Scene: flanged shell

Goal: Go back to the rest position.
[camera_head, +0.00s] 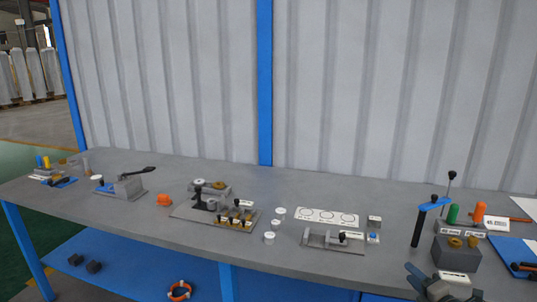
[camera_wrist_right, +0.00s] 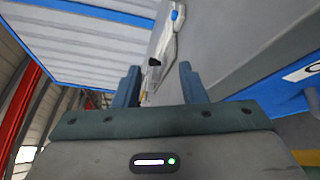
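My right gripper (camera_head: 413,276) shows at the bottom right of the head view, in front of the workbench (camera_head: 330,190). Its two blue-grey fingers point left. In the right wrist view my right gripper (camera_wrist_right: 158,78) has its fingers apart, and nothing is held between them. The bench and wall show tilted beyond the fingers there. My left gripper and left arm are not in the head view.
Small white discs (camera_head: 269,238) lie mid-bench. A blue shelf (camera_head: 130,255) runs below.

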